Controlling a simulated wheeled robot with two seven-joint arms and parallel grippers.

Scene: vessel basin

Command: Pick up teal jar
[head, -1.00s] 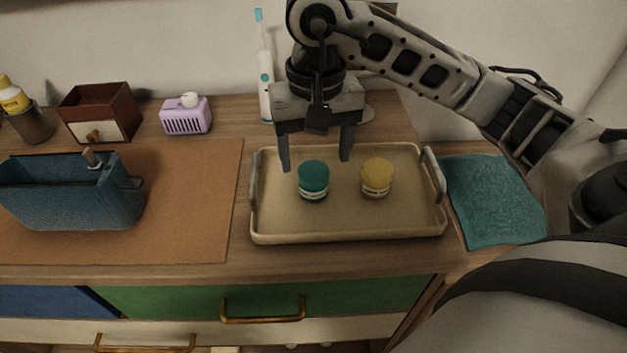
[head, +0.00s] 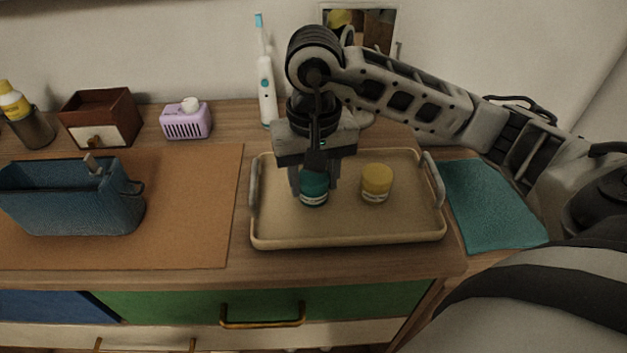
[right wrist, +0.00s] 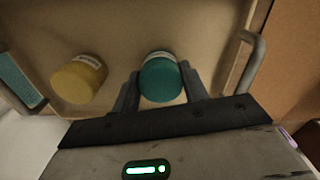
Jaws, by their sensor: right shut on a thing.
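The teal jar (head: 314,190) stands upright at the left of the beige tray (head: 346,238). My right gripper (head: 315,188) has come down over it from above and is shut on it, a finger on either side. In the right wrist view the teal jar (right wrist: 161,78) sits between the two fingers (right wrist: 160,88), its teal lid facing the camera. The jar appears to rest on the tray. Its upper part is partly hidden by the gripper in the head view. My left gripper is not in view.
A yellow-lidded jar (head: 377,183) stands on the tray, right of the teal one. The tray has raised handles (head: 434,178). A teal cloth (head: 494,204) lies to the right. A blue holder (head: 72,200), purple box (head: 186,121) and electric toothbrush (head: 266,88) stand to the left and behind.

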